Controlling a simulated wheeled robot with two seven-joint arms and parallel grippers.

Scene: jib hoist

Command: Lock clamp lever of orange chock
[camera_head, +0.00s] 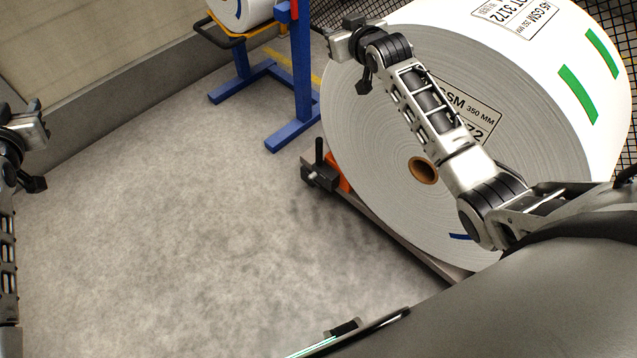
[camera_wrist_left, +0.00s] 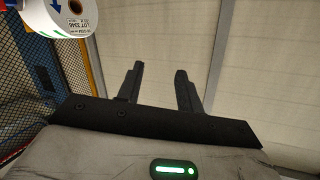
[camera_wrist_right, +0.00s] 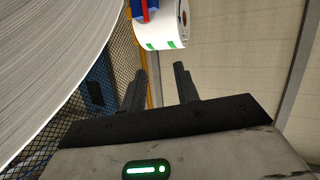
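The orange chock (camera_head: 337,172) sits at the lower left edge of the big white paper roll (camera_head: 385,130) in the head view, largely hidden by the roll and a dark clamp block (camera_head: 319,178). A short black lever (camera_head: 319,151) stands about upright on the block. My right gripper (camera_head: 345,45) is in front of the roll's upper left edge, well above the lever and apart from it. Its fingers stand apart and empty in the right wrist view (camera_wrist_right: 158,80). My left gripper (camera_head: 32,130) is at the far left; its fingers are apart and empty in the left wrist view (camera_wrist_left: 158,80).
The big roll rests on a low rail (camera_head: 400,238). A blue steel stand (camera_head: 293,90) is behind the chock, with a smaller roll (camera_head: 240,10) beyond. A wall runs along the upper left. The grey floor (camera_head: 180,220) left of the chock is clear.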

